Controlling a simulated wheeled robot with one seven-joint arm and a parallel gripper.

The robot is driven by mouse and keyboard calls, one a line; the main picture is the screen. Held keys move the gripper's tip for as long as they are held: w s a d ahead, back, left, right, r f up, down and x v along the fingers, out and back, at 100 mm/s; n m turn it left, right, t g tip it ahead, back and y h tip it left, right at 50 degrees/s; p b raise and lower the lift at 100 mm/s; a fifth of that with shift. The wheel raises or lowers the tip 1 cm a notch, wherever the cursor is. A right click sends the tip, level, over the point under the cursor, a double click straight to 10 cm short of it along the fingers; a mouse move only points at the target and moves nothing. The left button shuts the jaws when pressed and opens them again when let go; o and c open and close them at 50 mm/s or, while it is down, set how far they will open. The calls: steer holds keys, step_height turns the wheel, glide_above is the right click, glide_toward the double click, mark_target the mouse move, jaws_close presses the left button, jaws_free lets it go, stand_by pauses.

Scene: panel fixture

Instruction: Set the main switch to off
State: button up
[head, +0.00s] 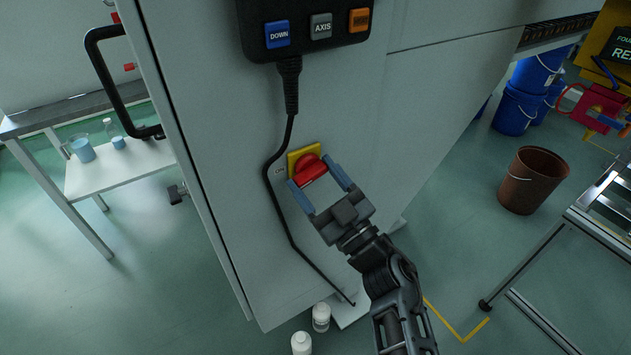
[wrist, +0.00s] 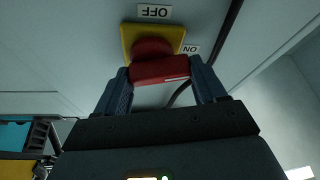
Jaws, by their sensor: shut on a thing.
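The main switch is a red rotary handle (head: 308,169) on a yellow square plate (head: 297,153), set on the side of the grey cabinet. In the wrist view the red handle (wrist: 160,74) lies crosswise between the fingers, with a short white mark at its right end. The OFF label (wrist: 154,12) appears upside down above the plate, and the ON label (wrist: 191,49) is at its right. My gripper (head: 313,177) is shut on the handle, with one blue-grey finger at each end. The ON label (head: 279,171) shows left of the plate in the head view.
A control box (head: 305,30) with DOWN and AXIS buttons hangs above the switch. Its black cable (head: 268,180) runs down just left of it. White bottles (head: 321,317) stand on the floor below. A brown bucket (head: 533,181) and a metal frame are at right.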

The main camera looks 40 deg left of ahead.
steer(key=n+g, duration=0.1)
steer(key=n, duration=0.1)
steer(key=n+g, duration=0.1)
steer(key=n, duration=0.2)
steer(key=shift+w+d+g, duration=0.1)
steer(key=shift+w+g, duration=0.05)
steer(key=shift+g, duration=0.25)
steer(key=n+g, duration=0.1)
steer(key=n, duration=0.1)
steer(key=n+g, duration=0.1)
steer(key=n, duration=0.2)
steer(key=shift+h, duration=0.4)
steer(key=n+h, duration=0.1)
steer(key=n, duration=0.2)
steer(key=n+g+h+p, duration=0.1)
steer(key=n, duration=0.2)
steer(key=shift+w+f, duration=0.1)
steer(key=shift+w, duration=0.05)
steer(key=shift+f+n+h+p, duration=0.1)
steer(key=shift+n+h+p, duration=0.3)
steer(key=shift+n, duration=0.4)
steer(key=o, duration=1)
steer(key=shift+o, duration=0.2)
steer(key=shift+d, duration=0.1)
steer(key=d, duration=0.7)
steer(key=shift+d, duration=0.35)
